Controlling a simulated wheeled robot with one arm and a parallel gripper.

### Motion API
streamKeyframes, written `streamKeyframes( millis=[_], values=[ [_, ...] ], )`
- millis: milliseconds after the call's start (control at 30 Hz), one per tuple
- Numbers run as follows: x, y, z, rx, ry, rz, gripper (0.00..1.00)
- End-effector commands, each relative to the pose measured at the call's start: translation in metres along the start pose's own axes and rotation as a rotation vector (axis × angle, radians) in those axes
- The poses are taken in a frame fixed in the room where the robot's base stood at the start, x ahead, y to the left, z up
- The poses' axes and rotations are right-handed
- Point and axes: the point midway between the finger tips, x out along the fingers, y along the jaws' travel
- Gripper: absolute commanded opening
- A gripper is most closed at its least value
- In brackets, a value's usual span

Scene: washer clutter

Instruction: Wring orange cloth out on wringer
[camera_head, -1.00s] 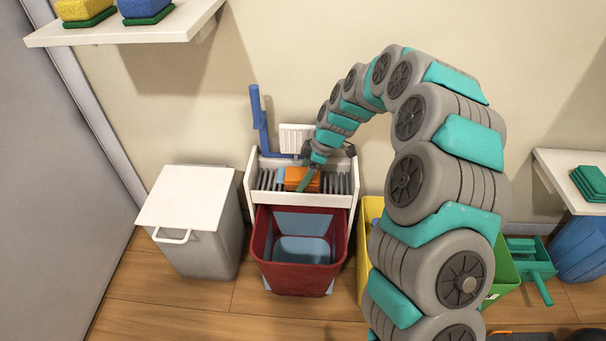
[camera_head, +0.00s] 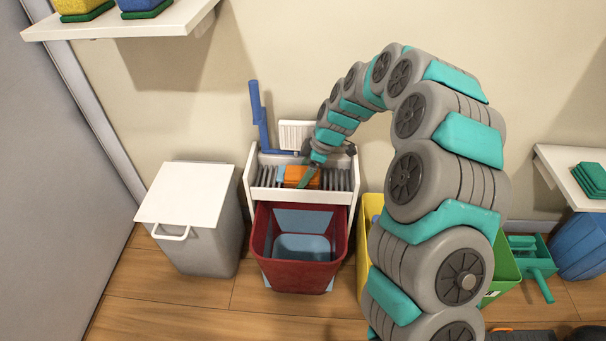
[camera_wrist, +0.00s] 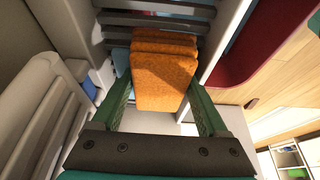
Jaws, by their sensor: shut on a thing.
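The orange cloth (camera_head: 298,176) is folded and sits at the grey slats of the wringer (camera_head: 345,199), above the red bucket (camera_head: 262,247). In the wrist view the cloth (camera_wrist: 163,72) lies between the two green fingers of my gripper (camera_wrist: 165,100), which is shut on it. Its far end reaches the grey slats (camera_wrist: 160,22). My gripper (camera_head: 306,177) comes down from above right in the head view. A blue handle (camera_head: 259,118) stands up at the wringer's left rear. My arm hides part of the wringer's back.
A grey bin with a white lid (camera_head: 184,193) stands left of the wringer. A yellow bucket (camera_head: 364,240) is close on the right, partly behind my arm. A wall shelf (camera_head: 130,24) is at upper left. Bare wooden floor (camera_head: 200,312) lies in front.

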Motion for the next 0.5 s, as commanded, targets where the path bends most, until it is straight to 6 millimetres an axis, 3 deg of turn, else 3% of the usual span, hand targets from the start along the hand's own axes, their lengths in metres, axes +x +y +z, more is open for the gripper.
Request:
streamKeyframes(
  millis=[500],
  values=[
    [0.0058, 0.0, 0.0023, 0.0, 0.0, 0.0, 0.32]
  ],
)
